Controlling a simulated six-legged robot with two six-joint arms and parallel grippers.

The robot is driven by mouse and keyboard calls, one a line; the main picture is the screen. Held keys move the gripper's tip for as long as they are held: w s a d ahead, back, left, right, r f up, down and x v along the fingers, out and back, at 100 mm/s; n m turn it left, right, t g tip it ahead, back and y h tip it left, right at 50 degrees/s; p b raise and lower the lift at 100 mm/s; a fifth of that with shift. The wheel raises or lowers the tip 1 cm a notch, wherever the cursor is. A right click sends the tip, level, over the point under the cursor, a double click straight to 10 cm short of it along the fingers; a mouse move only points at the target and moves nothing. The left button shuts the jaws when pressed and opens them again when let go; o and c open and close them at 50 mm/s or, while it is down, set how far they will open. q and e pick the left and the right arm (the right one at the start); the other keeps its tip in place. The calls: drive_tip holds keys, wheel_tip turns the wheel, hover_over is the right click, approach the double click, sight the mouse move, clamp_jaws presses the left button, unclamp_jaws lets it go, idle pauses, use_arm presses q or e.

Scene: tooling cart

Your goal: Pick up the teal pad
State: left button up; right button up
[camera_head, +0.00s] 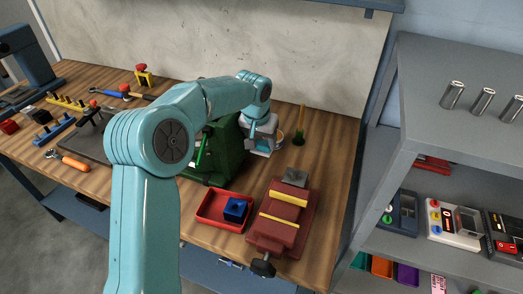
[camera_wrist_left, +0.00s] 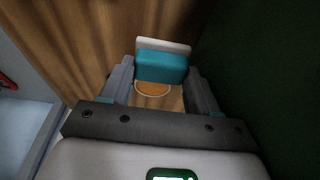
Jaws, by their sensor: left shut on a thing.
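The teal pad (camera_wrist_left: 162,67) sits between the two fingers of my left gripper (camera_wrist_left: 161,78) in the left wrist view, with a pale plate along its far side. The fingers are shut on it from both sides. In the head view my left gripper (camera_head: 259,146) points down at the back of the bench, just right of the green machine (camera_head: 226,150). The pad is hard to make out there. A ring with an orange middle (camera_wrist_left: 152,88) shows below the pad on the wood. My right gripper is not in view.
A red vise (camera_head: 284,222) and a red tray (camera_head: 211,209) with a blue block (camera_head: 235,209) stand in front. A grey shelf (camera_head: 452,150) is at right.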

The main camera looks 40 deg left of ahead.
use_arm(q)
wheel_tip(320, 180, up, 12)
drive_tip(key=p, duration=0.1)
wheel_tip(320, 180, up, 10)
drive_tip(key=p, duration=0.5)
hover_over(262, 143)
drive_tip(key=shift+r, duration=0.15)
drive_tip(key=shift+b, duration=0.3)
drive_tip(key=o, duration=0.5)
drive_tip(key=c, duration=0.4)
